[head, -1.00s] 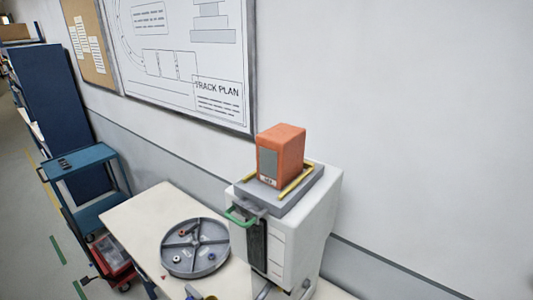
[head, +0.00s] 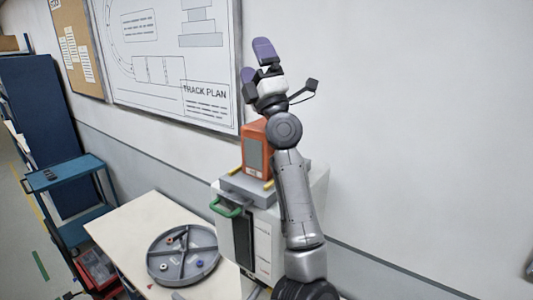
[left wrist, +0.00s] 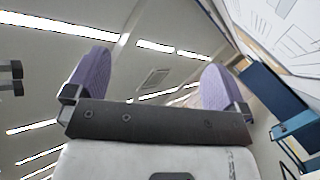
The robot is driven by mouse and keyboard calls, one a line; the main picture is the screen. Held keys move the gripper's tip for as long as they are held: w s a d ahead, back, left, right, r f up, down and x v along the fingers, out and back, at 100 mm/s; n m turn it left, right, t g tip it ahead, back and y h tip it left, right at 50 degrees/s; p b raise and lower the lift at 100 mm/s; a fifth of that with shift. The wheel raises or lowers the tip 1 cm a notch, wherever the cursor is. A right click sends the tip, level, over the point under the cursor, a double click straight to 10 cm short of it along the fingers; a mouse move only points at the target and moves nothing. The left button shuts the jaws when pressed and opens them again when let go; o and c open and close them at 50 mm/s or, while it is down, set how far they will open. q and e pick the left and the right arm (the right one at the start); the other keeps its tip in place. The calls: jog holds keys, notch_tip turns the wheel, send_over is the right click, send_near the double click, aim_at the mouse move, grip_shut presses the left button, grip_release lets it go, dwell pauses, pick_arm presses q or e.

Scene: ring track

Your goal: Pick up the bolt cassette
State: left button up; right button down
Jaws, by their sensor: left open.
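An orange box (head: 254,147) with a grey front panel sits on a grey cradle with yellow rails (head: 247,187), on top of a white cabinet (head: 264,240). A green handle (head: 226,207) sticks out at the cabinet's front, above a dark panel. I cannot tell for sure which of these is the bolt cassette. My left gripper (head: 256,63), with purple fingertips, is raised above the orange box, pointing up. It is open and empty. In the left wrist view its two fingers (left wrist: 155,82) stand wide apart against the ceiling. My left arm hides the box's right side and part of the cabinet.
A round grey divided tray (head: 184,254) with small coloured parts lies on the cream table (head: 128,228) left of the cabinet. A blue cart (head: 62,174) stands further left. The wall behind carries a track plan board (head: 170,60). Wall space right of my arm is clear.

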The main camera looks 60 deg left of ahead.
pick_arm(q)
jog(key=s+a+f+n+g+h, duration=0.1)
jog(key=s+a+n+g+h, duration=0.5)
jog(key=a+n+h, duration=0.2)
jog(key=m+t+h+b, duration=0.3)
jog(key=m+t+h, duration=0.3)
jog(key=t+h, duration=0.95)
send_over(257, 153)
jog(key=a, duration=0.1)
notch_tip(257, 153, down, 3)
jog(key=g+h, duration=0.3)
jog(key=x, duration=0.7)
jog(key=shift+w+f, duration=0.2)
jog(key=shift+f, duration=0.1)
jog(key=p+x, duration=0.2)
jog(key=x, duration=0.1)
jog(key=shift+a+f, duration=0.25)
jog(key=shift+a, duration=0.05)
jog(key=shift+p+x, duration=0.3)
jog(key=shift+x, duration=0.55)
jog(key=shift+f+b, duration=0.25)
jog(key=shift+b, duration=0.25)
